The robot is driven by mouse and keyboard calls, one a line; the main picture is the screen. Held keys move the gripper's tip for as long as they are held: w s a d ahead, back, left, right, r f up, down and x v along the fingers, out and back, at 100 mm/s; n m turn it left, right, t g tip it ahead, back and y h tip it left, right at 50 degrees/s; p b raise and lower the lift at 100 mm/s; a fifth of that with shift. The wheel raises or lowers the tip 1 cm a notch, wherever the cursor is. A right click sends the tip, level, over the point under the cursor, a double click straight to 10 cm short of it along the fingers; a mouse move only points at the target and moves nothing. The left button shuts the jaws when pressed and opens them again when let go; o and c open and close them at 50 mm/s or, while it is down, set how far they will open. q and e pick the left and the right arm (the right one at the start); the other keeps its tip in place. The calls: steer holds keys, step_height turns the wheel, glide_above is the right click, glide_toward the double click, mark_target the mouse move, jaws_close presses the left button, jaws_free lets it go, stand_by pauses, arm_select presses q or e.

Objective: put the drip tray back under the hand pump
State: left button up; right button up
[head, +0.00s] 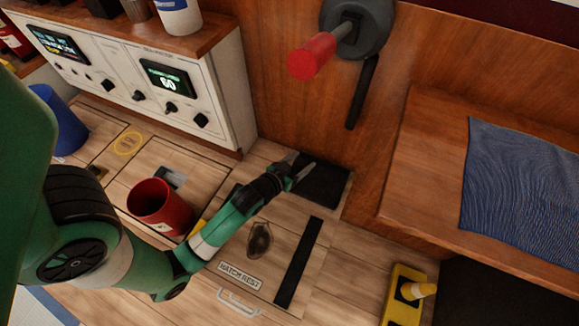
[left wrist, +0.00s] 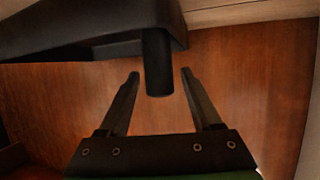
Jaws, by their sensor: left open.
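The hand pump (head: 357,25) is on the wooden wall, with a red-gripped handle (head: 312,60) and a black spout or pipe (head: 362,92) hanging down. A black, flat, square-looking thing, seemingly the drip tray (head: 325,184), lies on the floor by the wall, below and left of the pipe. My left gripper (head: 301,163) is open at its near left edge. In the left wrist view a dark body (left wrist: 85,38) has a stubby dark bar (left wrist: 157,65), perhaps the tray's handle, between the open fingers (left wrist: 158,85), with gaps both sides. My right gripper is out of view.
A red bucket (head: 160,208) stands beside my left arm, and a blue bucket (head: 62,120) is farther left. The control panel (head: 150,75) is behind. A bench with a blue cushion (head: 520,190) and a yellow object (head: 407,298) are at right. Hatch floor lies in front.

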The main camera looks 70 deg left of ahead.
arm_select(q)
steer(key=p+v, duration=0.2)
steer(key=v, duration=0.8)
